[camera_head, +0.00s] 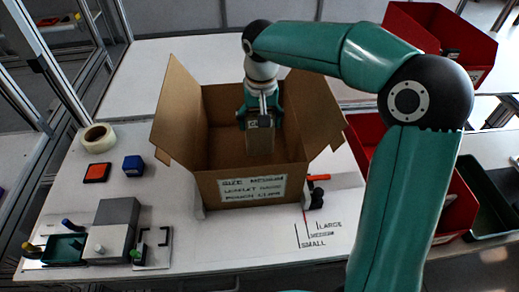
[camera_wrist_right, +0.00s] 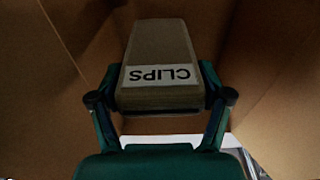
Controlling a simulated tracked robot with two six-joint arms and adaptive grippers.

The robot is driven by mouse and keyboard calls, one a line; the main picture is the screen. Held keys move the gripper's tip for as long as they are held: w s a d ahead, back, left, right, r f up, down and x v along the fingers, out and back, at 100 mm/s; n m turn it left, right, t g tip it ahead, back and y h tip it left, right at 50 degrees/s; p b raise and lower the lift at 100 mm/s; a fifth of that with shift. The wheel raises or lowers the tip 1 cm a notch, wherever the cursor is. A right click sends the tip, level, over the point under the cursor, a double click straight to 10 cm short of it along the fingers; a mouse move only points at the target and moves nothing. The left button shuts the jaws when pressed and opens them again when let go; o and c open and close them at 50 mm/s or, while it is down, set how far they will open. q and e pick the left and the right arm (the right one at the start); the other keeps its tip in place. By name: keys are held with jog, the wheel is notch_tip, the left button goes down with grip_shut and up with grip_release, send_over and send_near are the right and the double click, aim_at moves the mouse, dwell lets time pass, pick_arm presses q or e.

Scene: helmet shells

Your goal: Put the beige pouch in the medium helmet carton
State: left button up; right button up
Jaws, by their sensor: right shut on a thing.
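The medium helmet carton (camera_head: 205,186) stands open on the white table, its flaps spread and a label on its front. My right gripper (camera_head: 260,118) is inside the carton's opening, pointing down. It is shut on the beige pouch (camera_head: 260,140), which hangs between the fingers above the carton floor. In the right wrist view the pouch (camera_wrist_right: 158,55) shows a white "CLIPS" label, with green fingers on both sides and brown carton walls around it. Whether the pouch touches the floor I cannot tell. My left gripper is not in view.
A tape roll (camera_head: 98,137), an orange-topped pad (camera_head: 97,173) and a blue block (camera_head: 133,165) lie left of the carton. A grey device (camera_head: 112,225) stands at the front left. Red bins (camera_head: 455,205) are at the right, beside a dark green tray (camera_head: 488,205).

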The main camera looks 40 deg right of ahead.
aim_at(260, 149)
notch_tip(260, 149, down, 10)
jog(key=shift+f, duration=0.25)
jog(key=shift+s+f, duration=0.1)
jog(key=o, duration=1.1)
jog(key=shift+o, duration=0.2)
notch_tip(260, 149, up, 12)
jog(key=s, duration=0.1)
jog(key=shift+a, duration=0.4)
